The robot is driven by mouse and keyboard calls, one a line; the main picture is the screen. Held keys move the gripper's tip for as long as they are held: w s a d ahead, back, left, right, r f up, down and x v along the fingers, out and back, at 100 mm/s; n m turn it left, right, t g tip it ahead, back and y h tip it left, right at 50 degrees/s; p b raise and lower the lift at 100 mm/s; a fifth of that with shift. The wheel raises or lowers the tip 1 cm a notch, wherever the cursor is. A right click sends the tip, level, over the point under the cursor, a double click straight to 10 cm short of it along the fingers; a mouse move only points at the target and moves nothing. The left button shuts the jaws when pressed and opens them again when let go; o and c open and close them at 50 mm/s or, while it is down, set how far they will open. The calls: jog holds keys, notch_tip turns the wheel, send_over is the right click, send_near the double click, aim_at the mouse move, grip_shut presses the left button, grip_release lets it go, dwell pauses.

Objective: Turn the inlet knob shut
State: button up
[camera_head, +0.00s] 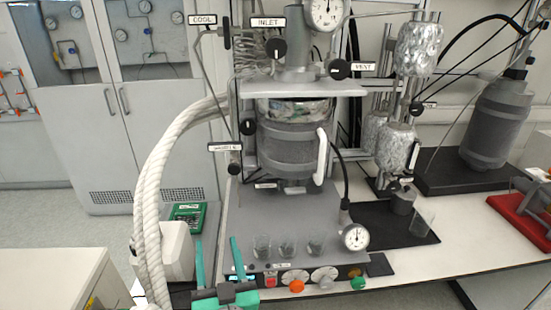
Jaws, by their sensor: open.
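The inlet knob (276,48) is a round black knob with a white pointer mark, just below the white INLET label (268,22) at the top of the pressure reactor. The pointer looks roughly upright. My gripper (218,262) has green fingers, apart and empty, at the bottom of the view. It is well below and to the left of the inlet knob, in front of the reactor's base, and touches nothing that I can see. The reactor vessel (292,140) is a grey cylinder under a metal head plate.
Other black knobs sit nearby: vent (340,69), cool (226,33) and sample (234,169). A thick white braided hose (150,190) arcs up on the left. Glass beakers (288,247) stand on the base. A pressure gauge (326,13) tops the reactor.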

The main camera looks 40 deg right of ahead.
jog(key=w+d+r+m+h, duration=0.15)
jog(key=d+r, duration=0.35)
jog(key=r, duration=0.6)
jog(key=m+h, duration=0.2)
jog(key=h, duration=0.3)
send_near(276, 50)
jog(key=x, duration=1.1)
jog(key=c, duration=1.1)
